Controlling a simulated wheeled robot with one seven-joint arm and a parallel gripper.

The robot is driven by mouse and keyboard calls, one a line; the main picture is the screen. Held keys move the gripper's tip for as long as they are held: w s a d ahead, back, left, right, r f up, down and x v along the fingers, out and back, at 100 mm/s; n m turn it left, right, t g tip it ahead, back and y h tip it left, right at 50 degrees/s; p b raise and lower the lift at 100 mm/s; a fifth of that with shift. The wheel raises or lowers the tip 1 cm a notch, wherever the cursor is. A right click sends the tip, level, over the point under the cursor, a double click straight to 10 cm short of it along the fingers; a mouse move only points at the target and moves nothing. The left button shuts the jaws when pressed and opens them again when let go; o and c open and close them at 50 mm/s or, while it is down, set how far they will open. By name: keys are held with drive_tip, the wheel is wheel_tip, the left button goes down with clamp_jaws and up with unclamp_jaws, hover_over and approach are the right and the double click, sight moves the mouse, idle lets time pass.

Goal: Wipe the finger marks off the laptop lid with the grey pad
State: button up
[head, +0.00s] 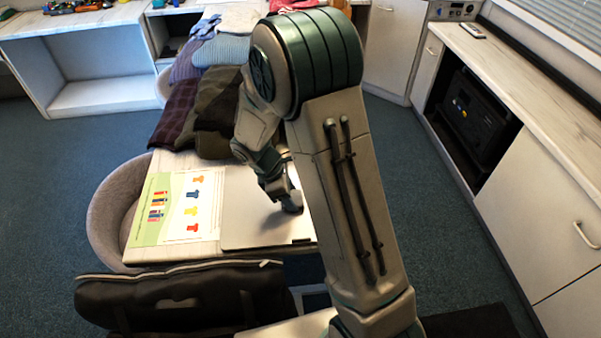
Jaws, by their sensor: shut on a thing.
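The closed silver laptop (245,225) lies flat near the front end of the table, its lid facing up. My gripper (291,207) points down over the right part of the lid, low and close to its surface. It is shut on the grey pad, of which little can be made out between the fingers. My arm hides the right side of the laptop. Finger marks on the lid are too faint to tell from here.
A printed sheet with coloured shirts (180,207) lies left of the laptop. Folded clothes (212,95) are piled behind it. A grey chair (115,205) stands at the left, and a black bag (190,298) is in front. Cabinets (550,200) line the right; floor between is clear.

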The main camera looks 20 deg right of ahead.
drive_tip(key=shift+s+d, duration=0.15)
drive_tip(key=shift+d, duration=0.7)
drive_tip(key=shift+d+r+p, duration=0.15)
drive_tip(key=shift+r+p, duration=0.2)
drive_tip(key=shift+p, duration=0.05)
drive_tip(key=shift+r+p, duration=0.35)
drive_tip(key=shift+r, duration=0.55)
drive_tip(key=shift+r+p, duration=0.25)
drive_tip(key=shift+p, duration=0.05)
drive_tip(key=shift+r+p, duration=2.05)
drive_tip(key=shift+r, duration=0.5)
